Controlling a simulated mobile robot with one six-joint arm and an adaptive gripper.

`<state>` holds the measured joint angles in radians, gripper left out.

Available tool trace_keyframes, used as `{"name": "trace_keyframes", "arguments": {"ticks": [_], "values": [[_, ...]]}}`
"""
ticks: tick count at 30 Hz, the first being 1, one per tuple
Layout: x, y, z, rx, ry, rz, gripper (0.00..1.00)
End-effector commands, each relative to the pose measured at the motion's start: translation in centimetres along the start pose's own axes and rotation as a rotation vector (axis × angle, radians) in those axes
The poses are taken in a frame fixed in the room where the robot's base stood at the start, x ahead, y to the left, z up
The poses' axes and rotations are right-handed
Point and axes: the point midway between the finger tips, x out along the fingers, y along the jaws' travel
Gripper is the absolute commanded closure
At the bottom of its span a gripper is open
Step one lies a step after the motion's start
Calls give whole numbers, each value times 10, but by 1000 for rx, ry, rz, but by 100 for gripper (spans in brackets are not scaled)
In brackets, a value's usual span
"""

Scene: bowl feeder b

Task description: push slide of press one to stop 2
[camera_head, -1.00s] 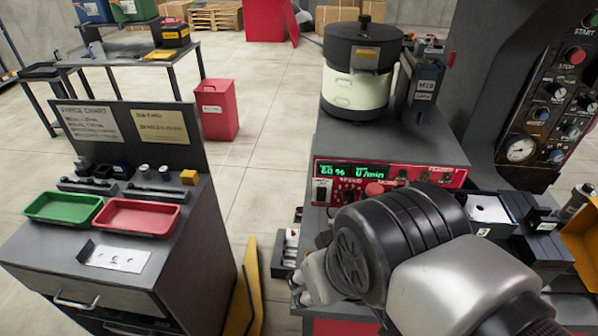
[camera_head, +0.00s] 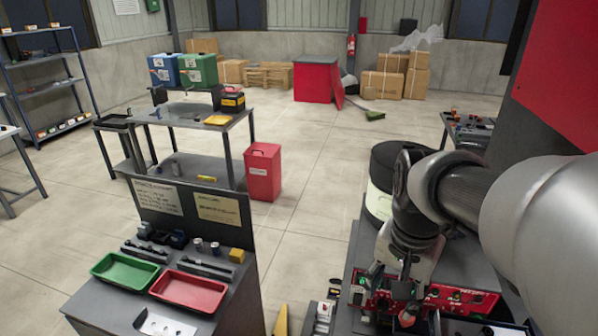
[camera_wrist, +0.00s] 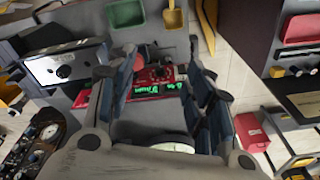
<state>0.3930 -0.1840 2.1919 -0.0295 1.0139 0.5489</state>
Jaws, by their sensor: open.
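My gripper (camera_head: 404,292) hangs over the red-fronted feeder control panel (camera_head: 455,297) at lower right in the head view. In the wrist view my gripper (camera_wrist: 162,58) is open and empty, with the red panel showing beyond and between its fingers. A pale metal plate with a dark round hole (camera_wrist: 65,70) lies in a dark block at left in the wrist view. I cannot tell whether it belongs to press one's slide. The slide and its stop marks cannot be made out in the head view, where my arm covers much of the right side.
The bowl feeder (camera_head: 383,170) stands behind my gripper, partly hidden. A cabinet with a green tray (camera_head: 126,268) and a red tray (camera_head: 188,291) stands at left. A red bin (camera_head: 263,172) stands on the floor. The press panel's gauge (camera_wrist: 47,132) shows at lower left in the wrist view.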

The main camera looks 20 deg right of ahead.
Motion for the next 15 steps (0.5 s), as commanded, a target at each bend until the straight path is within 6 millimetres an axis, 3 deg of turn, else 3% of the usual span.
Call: {"name": "trace_keyframes", "arguments": {"ticks": [1,6,10,15], "values": [[-23,6,-21,88,-26,16,52],[-42,24,-64,303,-81,48,52],[-46,32,-79,386,-103,61,52],[-36,36,-82,412,-109,65,52]]}}
